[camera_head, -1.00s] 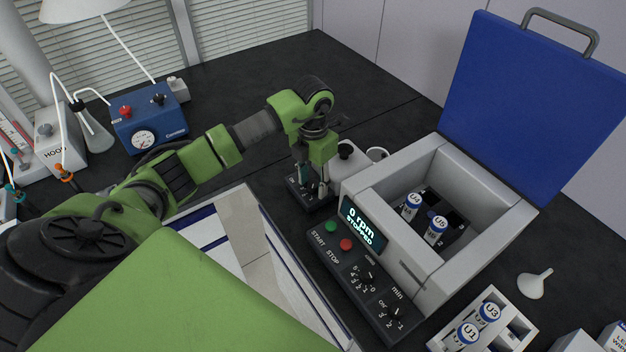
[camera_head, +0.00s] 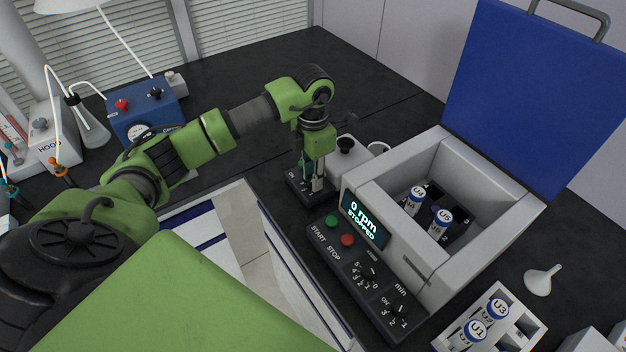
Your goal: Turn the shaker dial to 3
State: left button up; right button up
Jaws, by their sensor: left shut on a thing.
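The shaker is a grey box with an open blue lid (camera_head: 540,95). Its display (camera_head: 363,220) reads 0 rpm STOPPED. On its dark front panel (camera_head: 325,262) are a green START button (camera_head: 331,221), a red STOP button (camera_head: 347,240), an upper dial (camera_head: 372,271) with numbers up to 5, and a lower dial (camera_head: 400,311) marked min. The dials' exact settings are too small to read surely. My left gripper (camera_head: 316,188) points down at a small dark box (camera_head: 297,190) left of the display, away from both dials. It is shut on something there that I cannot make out.
Blue-capped tubes (camera_head: 439,222) stand inside the shaker. A white rack (camera_head: 510,322) with tubes and a white funnel (camera_head: 543,281) are at the right. A white container with a black knob (camera_head: 346,147) stands behind my gripper. Black bench (camera_head: 390,95) is free at the back.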

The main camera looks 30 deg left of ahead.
pick_arm(q)
jog(key=m+b, duration=0.1)
jog(key=m, duration=0.1)
jog(key=m+b, duration=0.1)
jog(key=b, duration=0.1)
jog(key=shift+f+m, duration=0.2)
jog(key=shift+m, duration=0.2)
jog(key=m+b, duration=0.2)
jog(key=m, duration=0.1)
jog(key=shift+w+m, duration=0.1)
jog(key=shift+m, duration=0.2)
jog(key=m+b, duration=0.2)
jog(key=m, duration=0.1)
jog(key=shift+a+m, duration=0.1)
jog(key=shift+m, duration=0.2)
jog(key=shift+r+m+b, duration=0.15)
jog(key=shift+m+b, duration=0.8)
jog(key=shift+m, duration=0.85)
jog(key=o, duration=1.1)
jog(key=shift+r, duration=0.1)
